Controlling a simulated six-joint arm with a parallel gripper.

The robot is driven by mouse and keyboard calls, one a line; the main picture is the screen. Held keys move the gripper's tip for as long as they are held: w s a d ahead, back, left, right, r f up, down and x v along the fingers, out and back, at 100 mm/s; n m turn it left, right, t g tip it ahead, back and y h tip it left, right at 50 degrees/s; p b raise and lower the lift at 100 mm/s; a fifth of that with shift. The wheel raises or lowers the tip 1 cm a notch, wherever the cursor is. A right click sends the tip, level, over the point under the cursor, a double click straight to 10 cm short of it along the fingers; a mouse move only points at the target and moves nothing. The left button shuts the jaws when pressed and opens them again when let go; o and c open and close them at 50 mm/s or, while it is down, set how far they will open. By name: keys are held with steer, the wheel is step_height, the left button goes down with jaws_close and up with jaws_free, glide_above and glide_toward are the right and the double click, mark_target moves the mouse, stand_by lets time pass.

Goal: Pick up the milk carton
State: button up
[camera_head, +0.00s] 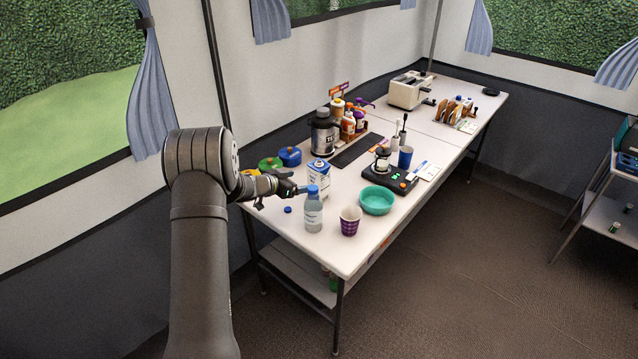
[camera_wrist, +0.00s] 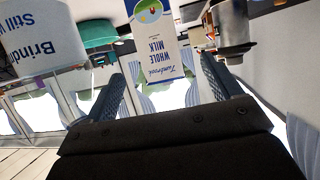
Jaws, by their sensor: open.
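The milk carton (camera_head: 318,176) is white and blue and stands upright on the white table in the head view, just beyond my gripper (camera_head: 290,190). In the wrist view the carton (camera_wrist: 158,45) appears upside down, with "WHOLE MILK" on its face. It is ahead of and roughly between the open fingers of my gripper (camera_wrist: 166,85). I see nothing held between the fingers. I cannot tell how far the fingertips are from the carton.
A water bottle (camera_head: 313,212) stands close in front of the carton, with a purple checked cup (camera_head: 350,220) and a teal bowl (camera_head: 377,200) to its right.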

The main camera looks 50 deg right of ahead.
mark_target(312, 179)
steer(key=x, duration=0.4)
steer(key=shift+d+f, duration=0.15)
steer(key=shift+d, duration=0.15)
steer(key=shift+x, duration=2.9)
steer(key=shift+s+a+f, duration=0.1)
steer(key=shift+s+f, duration=0.05)
steer(key=shift+f, duration=0.05)
steer(key=shift+c, duration=0.2)
steer(key=c, duration=1.1)
